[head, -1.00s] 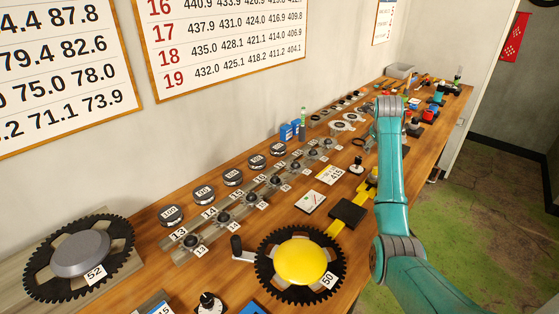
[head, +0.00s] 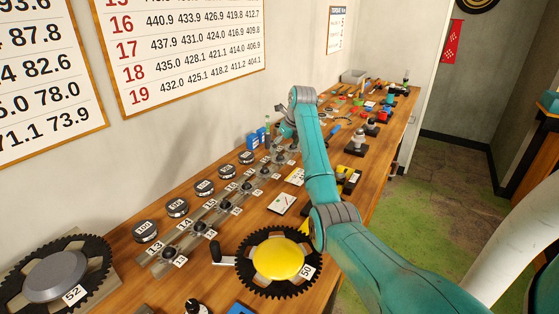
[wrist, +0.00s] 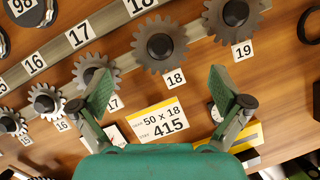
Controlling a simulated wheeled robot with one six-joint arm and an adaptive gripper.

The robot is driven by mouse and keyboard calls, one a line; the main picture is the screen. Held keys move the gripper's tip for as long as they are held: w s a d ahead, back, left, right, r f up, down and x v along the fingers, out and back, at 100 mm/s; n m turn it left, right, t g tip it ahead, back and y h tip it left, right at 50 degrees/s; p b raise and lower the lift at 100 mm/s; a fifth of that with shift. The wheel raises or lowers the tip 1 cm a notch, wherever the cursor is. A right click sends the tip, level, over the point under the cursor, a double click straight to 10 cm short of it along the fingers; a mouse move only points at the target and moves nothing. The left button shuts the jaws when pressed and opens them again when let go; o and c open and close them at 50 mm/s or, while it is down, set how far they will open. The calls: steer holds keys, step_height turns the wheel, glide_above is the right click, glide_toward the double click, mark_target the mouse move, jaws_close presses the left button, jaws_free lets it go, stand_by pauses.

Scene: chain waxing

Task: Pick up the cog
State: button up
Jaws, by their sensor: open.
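A row of grey toothed cogs on dark posts runs diagonally across the wrist view. The cog labelled 18 (wrist: 160,46) lies just beyond my open gripper (wrist: 164,84), roughly centred between its fingertips. The smaller cog labelled 17 (wrist: 96,70) is close to the left finger, and the larger cog labelled 19 (wrist: 236,14) is beyond the right finger. Nothing is between the fingers. A card (wrist: 160,122) reading "50 x 18" and "415" lies below the gap. In the head view my gripper (head: 286,130) is over the far part of the row, partly hidden by my wrist.
Smaller cogs 16 (wrist: 44,100) and 15 (wrist: 10,121) continue the row, along a metal rail (wrist: 70,52). Round labelled tins (head: 204,187) stand behind it. A large chainring with a yellow centre (head: 278,258) and crank is at the front. Several tools crowd the bench's far end.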

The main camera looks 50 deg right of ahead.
mark_target(281, 156)
steer(key=x, duration=0.4)
steer(key=shift+w+f, duration=0.2)
steer(key=shift+f, duration=0.15)
steer(key=c, duration=1.2)
